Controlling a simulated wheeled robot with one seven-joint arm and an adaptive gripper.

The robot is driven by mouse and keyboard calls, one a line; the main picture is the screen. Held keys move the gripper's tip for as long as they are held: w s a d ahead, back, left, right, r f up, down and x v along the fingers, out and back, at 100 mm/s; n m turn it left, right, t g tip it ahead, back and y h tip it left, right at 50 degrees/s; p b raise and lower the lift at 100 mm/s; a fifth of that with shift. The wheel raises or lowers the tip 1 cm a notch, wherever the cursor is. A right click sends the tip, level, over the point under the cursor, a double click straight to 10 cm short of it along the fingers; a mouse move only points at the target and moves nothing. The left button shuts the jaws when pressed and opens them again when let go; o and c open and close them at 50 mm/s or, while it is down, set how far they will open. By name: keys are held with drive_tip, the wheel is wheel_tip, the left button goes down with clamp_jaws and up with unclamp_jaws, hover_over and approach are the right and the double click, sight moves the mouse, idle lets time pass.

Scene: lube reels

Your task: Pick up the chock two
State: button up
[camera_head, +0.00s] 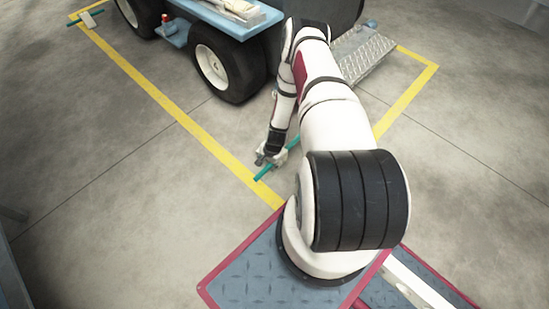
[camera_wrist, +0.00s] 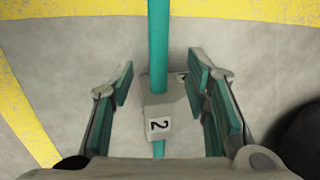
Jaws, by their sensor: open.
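Chock two is a pale grey block (camera_wrist: 157,108) marked with a "2", with a long teal bar (camera_wrist: 158,40) running through it, seen in the wrist view. It lies on the concrete floor near the yellow line. My gripper (camera_wrist: 161,82) is open, with one teal-padded finger on each side of the block and a visible gap on both sides. In the head view, my gripper (camera_head: 268,157) is low over the teal bar (camera_head: 263,173) and mostly hides the block.
A blue vehicle's black wheel (camera_head: 228,65) stands behind my gripper. A yellow floor line (camera_head: 190,124) runs beside the vehicle. Another chock (camera_head: 88,19) lies at the far upper left. A ribbed metal ramp (camera_head: 360,55) is right of the vehicle.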

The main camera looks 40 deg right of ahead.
sight(268, 167)
drive_tip(key=shift+w+d+f+b, duration=0.1)
drive_tip(key=shift+w+f+b, duration=0.1)
drive_tip(key=shift+f+b, duration=0.75)
drive_tip(key=shift+w+d+f+b, duration=0.15)
drive_tip(key=shift+f+b, duration=0.25)
drive_tip(key=shift+f, duration=1)
drive_tip(key=shift+w+d+f+b, duration=0.1)
drive_tip(key=shift+w+f+b, duration=0.15)
drive_tip(key=shift+f+b, duration=0.7)
drive_tip(key=shift+f+p, duration=0.2)
drive_tip(key=shift+p, duration=0.15)
clamp_jaws()
